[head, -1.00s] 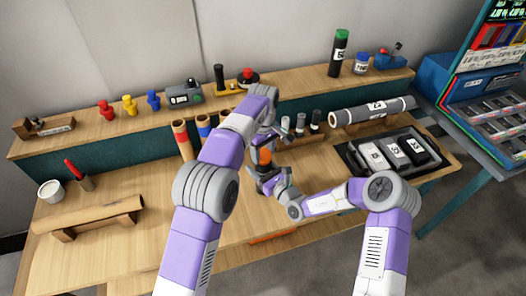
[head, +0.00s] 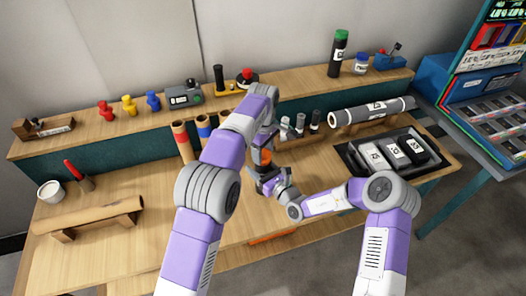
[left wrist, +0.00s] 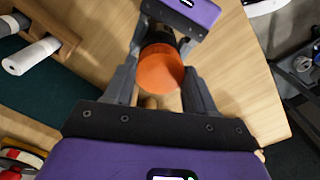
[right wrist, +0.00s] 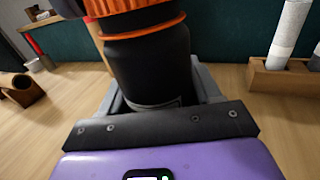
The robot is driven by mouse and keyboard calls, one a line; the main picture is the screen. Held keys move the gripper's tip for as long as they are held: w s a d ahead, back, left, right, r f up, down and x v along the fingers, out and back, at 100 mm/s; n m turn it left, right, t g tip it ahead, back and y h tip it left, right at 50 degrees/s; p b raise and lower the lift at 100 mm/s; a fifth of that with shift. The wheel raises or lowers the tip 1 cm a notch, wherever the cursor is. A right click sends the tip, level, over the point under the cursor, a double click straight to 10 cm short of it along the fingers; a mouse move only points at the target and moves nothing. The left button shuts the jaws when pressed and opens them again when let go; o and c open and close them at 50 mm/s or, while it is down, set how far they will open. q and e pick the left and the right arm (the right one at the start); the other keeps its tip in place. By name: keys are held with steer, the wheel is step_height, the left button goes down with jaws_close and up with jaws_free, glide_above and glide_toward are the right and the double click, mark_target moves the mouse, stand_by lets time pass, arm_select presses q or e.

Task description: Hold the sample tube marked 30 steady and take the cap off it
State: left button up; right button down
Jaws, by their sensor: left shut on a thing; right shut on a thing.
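The sample tube is a dark, black cylinder in the right wrist view (right wrist: 148,65), upright, with an orange cap (right wrist: 140,27) at its top. The cap also shows in the head view (head: 265,155) and from above in the left wrist view (left wrist: 160,70). My left gripper (head: 266,143) is shut on the orange cap from above, its fingers on either side. My right gripper (head: 267,180) is shut on the tube's black body below the cap. I cannot read the mark 30; only the edge of a pale label shows.
Behind the grippers stands a rack of small tubes (head: 300,125). A long grey roll (head: 372,111) lies at the right, above a black tray (head: 353,162) with labelled pieces. A brown roll (head: 90,214) rests on supports at left.

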mark_target(263, 154)
arm_select(q)
steer(key=shift+r, duration=0.95)
steer(key=shift+r, duration=2)
arm_select(e)
steer(key=shift+c, duration=0.7)
jaws_free()
